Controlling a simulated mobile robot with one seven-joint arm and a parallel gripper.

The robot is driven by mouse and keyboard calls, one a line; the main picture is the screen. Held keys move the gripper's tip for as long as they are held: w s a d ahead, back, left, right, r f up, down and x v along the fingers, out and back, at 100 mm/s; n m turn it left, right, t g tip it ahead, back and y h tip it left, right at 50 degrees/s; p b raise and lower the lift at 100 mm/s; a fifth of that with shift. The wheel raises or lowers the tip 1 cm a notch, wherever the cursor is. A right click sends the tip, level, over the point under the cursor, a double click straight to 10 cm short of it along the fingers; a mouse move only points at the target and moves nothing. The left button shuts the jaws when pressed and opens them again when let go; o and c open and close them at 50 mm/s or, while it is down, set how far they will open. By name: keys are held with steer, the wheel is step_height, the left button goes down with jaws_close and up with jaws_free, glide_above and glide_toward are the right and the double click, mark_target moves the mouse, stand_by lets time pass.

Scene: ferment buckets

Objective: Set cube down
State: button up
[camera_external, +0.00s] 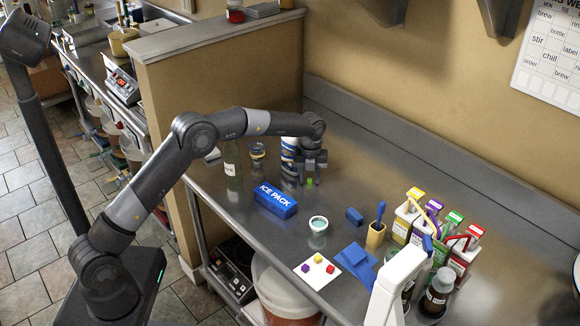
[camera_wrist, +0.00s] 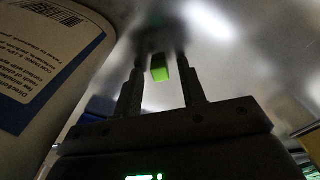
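A small green cube (camera_external: 310,181) is at the tips of my gripper (camera_external: 311,178), low over the steel counter at the back. In the wrist view the green cube (camera_wrist: 160,68) shows between the two dark fingers (camera_wrist: 160,75), with a gap visible on each side of it. The fingers look apart and the gripper open around the cube. The fingertips are dark and blurred, and whether the cube rests fully on the counter is hard to see.
A white and blue labelled container (camera_external: 290,150) stands close beside my gripper; it fills the wrist view's left side (camera_wrist: 45,60). Cartons (camera_external: 405,222) stand right.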

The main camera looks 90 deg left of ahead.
mark_target(310, 179)
step_height(310, 179, up, 12)
steer(key=shift+r, duration=0.15)
stand_by(0.5)
